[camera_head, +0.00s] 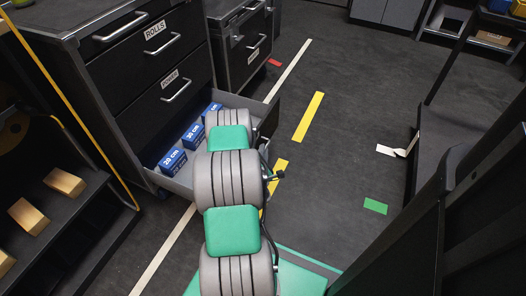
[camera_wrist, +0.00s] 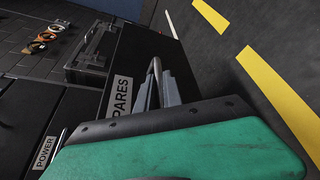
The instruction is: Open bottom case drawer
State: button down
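The dark case (camera_head: 140,75) stands at the upper left in the head view. In the wrist view the drawer's black front (camera_wrist: 135,52) carries a label ending in PARES (camera_wrist: 119,97). My gripper (camera_wrist: 160,88) is at this front, its grey fingers close together about the metal handle (camera_wrist: 154,68). It looks shut on the handle, though the contact is partly hidden. In the head view my arm hides the gripper and the handle.
The ROLLS drawer (camera_head: 124,25) and POWER drawer (camera_head: 150,85) above are shut. A second dark cabinet (camera_head: 243,45) stands behind. A shelf with wooden blocks (camera_head: 66,183) is at the left.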

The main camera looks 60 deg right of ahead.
jog(key=c, duration=1.5)
grip_release()
jog(key=shift+a, duration=0.1)
jog(key=v, duration=0.7)
jog(key=shift+a, duration=0.3)
jog(key=shift+s, duration=0.15)
